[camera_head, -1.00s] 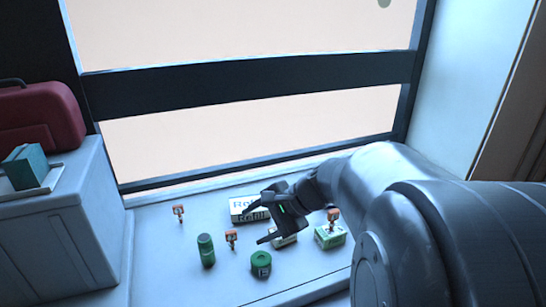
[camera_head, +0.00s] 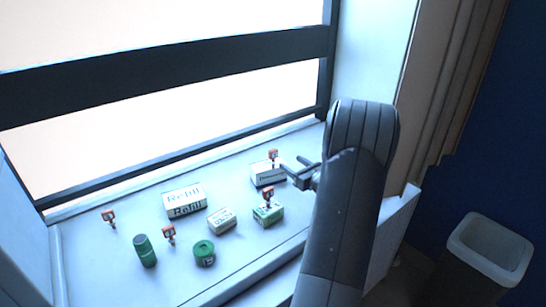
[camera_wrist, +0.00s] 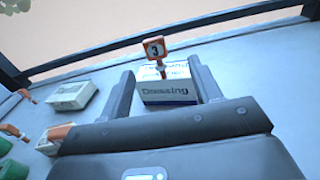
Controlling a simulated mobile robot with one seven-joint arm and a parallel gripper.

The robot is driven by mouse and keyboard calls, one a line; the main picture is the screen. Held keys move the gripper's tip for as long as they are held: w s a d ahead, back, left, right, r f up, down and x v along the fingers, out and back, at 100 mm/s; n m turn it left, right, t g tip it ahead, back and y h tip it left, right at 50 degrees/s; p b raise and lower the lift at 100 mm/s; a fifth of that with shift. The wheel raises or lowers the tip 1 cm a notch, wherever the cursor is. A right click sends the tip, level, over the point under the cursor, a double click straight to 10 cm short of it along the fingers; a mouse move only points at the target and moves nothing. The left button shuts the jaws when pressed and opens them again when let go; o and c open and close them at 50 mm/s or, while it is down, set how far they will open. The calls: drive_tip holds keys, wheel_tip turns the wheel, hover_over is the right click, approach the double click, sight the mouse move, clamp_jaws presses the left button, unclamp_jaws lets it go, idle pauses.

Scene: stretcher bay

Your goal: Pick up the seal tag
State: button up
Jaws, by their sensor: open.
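Several small orange-red and white tags stand about the sill; which one is the seal tag I cannot tell. One tag (camera_head: 273,155) stands upright at a white dressing box (camera_head: 268,174), apparently on its top. My gripper (camera_head: 291,163) is open and empty, to the right of this tag in the head view. In the wrist view the fingers of my gripper (camera_wrist: 161,67) lie either side of the box, with the tag between and beyond them.
Other tags stand at the left (camera_head: 109,217), by a green cylinder (camera_head: 146,251), and at a green-white box (camera_head: 268,213). A Refill box (camera_head: 185,202), a small cream box (camera_head: 222,220) and a green roll (camera_head: 204,254) share the sill. A bin (camera_head: 489,248) stands right.

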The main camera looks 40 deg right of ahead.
sight(275, 154)
drive_tip(key=w, duration=0.5)
drive_tip(key=shift+w, duration=0.1)
drive_tip(key=w, duration=0.3)
drive_tip(key=w+a, duration=0.1)
drive_tip(key=w, duration=0.1)
drive_tip(key=shift+w+f, duration=0.1)
drive_tip(key=shift+w, duration=0.05)
drive_tip(key=c, duration=1.1)
